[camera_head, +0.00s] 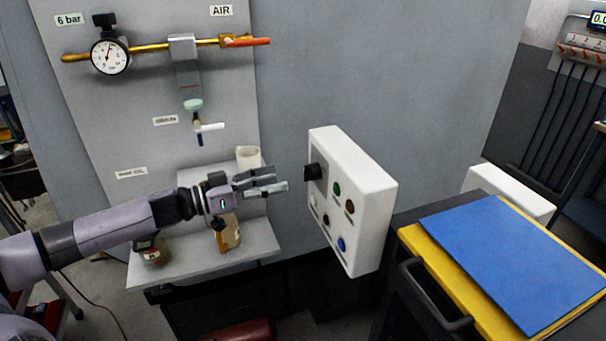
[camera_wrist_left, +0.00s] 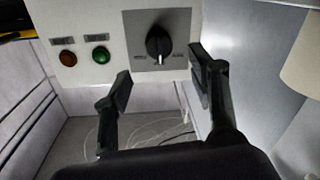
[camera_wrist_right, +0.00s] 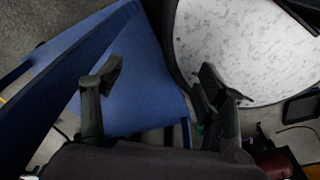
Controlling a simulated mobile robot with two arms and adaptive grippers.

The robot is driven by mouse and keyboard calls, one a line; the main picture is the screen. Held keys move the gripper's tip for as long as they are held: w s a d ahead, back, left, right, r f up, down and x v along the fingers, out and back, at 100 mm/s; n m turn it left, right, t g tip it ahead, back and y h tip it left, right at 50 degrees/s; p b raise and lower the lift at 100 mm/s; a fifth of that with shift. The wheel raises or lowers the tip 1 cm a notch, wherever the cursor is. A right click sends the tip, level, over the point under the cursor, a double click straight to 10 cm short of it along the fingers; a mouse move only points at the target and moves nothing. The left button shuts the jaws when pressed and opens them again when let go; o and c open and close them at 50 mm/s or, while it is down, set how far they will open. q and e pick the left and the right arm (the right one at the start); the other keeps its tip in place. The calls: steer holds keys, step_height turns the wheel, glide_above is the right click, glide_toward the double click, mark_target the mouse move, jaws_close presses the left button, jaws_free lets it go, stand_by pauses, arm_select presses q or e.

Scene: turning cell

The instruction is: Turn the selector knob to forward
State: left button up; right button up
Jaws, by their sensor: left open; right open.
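The black selector knob (camera_head: 313,171) sits on a grey plate at the upper left of the white control box (camera_head: 362,190). In the left wrist view the knob (camera_wrist_left: 158,44) shows a pale pointer line, near upright in that picture, with small labels on both sides that I cannot read. My left gripper (camera_head: 270,181) is open and empty, a short way left of the knob and apart from it. In its wrist view the fingertips (camera_wrist_left: 160,82) lie on either side below the knob. My right gripper (camera_wrist_right: 158,80) is open and empty; it is not in the head view.
A shelf (camera_head: 200,262) with a jar and bottle lies below my left arm. A cart with a blue mat (camera_head: 520,255) stands right.

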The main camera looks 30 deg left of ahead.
mark_target(311, 172)
arm_select(q)
steer(key=p+x, duration=0.2)
steer(key=x, duration=0.5)
steer(key=shift+w+d+p, duration=0.3)
steer(key=shift+p, duration=0.1)
steer(key=c, duration=1.2)
steer(key=shift+o, duration=0.2)
